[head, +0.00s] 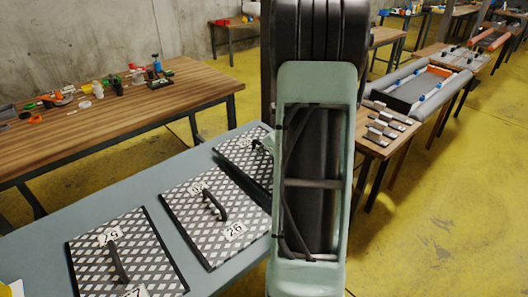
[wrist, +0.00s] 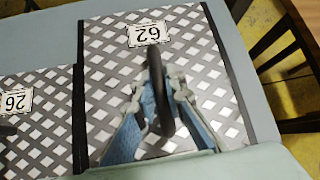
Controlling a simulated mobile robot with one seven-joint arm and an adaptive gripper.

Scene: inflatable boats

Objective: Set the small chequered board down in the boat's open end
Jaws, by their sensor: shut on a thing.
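A small chequered board (head: 238,146) with a black edge lies on the blue-grey table, the farthest of the row. It fills much of the wrist view (wrist: 105,50), with a number label near its far edge. My gripper (wrist: 158,98) is above it, its blue fingers shut on the board's black upright handle (wrist: 156,65). The board looks flat on the table. In the head view my arm hides part of the board and most of the gripper. Which end is open is unclear.
Two larger chequered boards with handles, a middle one (head: 190,222) and a near one (head: 140,262), lie on the same table (head: 50,232). A small wooden table (head: 372,150) with grey blocks stands before the boat. Yellow floor (head: 440,215) is clear at the right.

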